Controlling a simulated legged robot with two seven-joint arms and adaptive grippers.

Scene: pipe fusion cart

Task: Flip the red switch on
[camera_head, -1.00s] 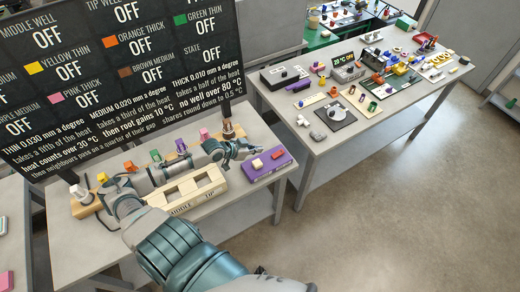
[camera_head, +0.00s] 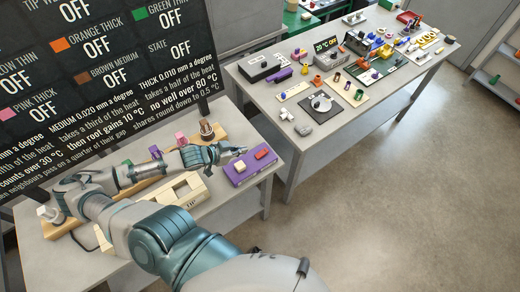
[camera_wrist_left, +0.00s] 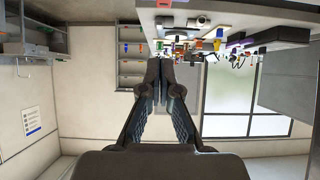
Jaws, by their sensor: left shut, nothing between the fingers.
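The red switch (camera_head: 262,154) sits on the right part of a purple box (camera_head: 239,179) on the near table. A cream-coloured block (camera_head: 240,166) sits on the same box, left of the switch. My left gripper (camera_head: 240,151) is shut and empty, at the far left edge of the box, with its tips left of the red switch. I cannot tell whether it touches the box. In the left wrist view, the closed fingers (camera_wrist_left: 160,80) point ahead with nothing between them; the switch cannot be made out there. My right gripper is not in view.
A wooden tray (camera_head: 188,203) marked TIP lies below my left forearm. A wooden rail with coloured pieces, including a pink one (camera_head: 181,139), runs behind the arm. A dark sign (camera_head: 110,80) stands at the back. A second table (camera_head: 320,140) holds many small items.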

